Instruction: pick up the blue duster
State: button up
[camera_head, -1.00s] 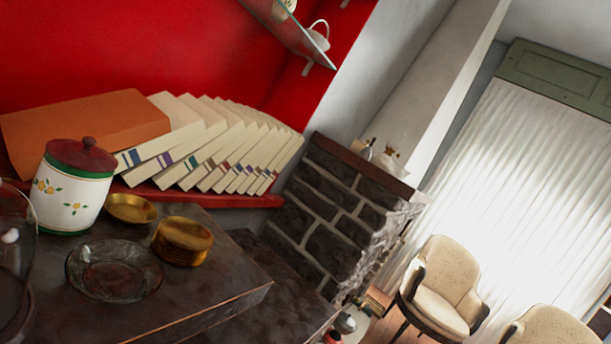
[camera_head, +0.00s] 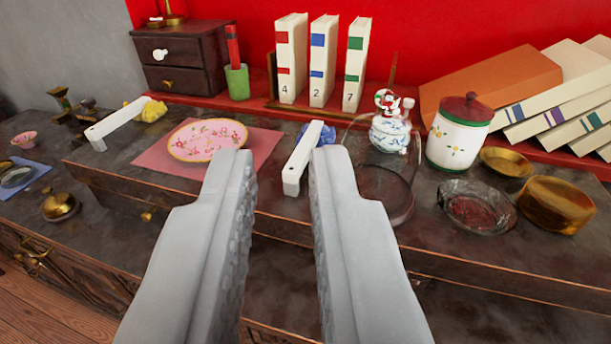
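The blue duster (camera_head: 300,161) has a white handle that points toward me and a small blue head at its far end. It lies on the dark raised top, right of the pink mat. My gripper (camera_head: 284,158) is open and empty. Its two grey fingers reach up from the bottom of the view. In the picture the white handle shows between the fingertips, nearer the right one. I cannot tell how far the fingers are from it, and they do not hold it.
A glass dome (camera_head: 391,215) and a teapot (camera_head: 391,133) stand just right of the duster. A floral plate (camera_head: 205,141) on a pink mat (camera_head: 150,160) and a yellow duster (camera_head: 118,122) lie left. Books (camera_head: 323,61) stand behind. A jar (camera_head: 459,136) and glass ashtray (camera_head: 478,208) are right.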

aim_at(314, 135)
jog(key=j+u, duration=0.2)
jog(key=j, duration=0.45)
jog(key=i+j+u, duration=0.2)
jog(key=j, duration=0.4)
jog(key=k, duration=0.1)
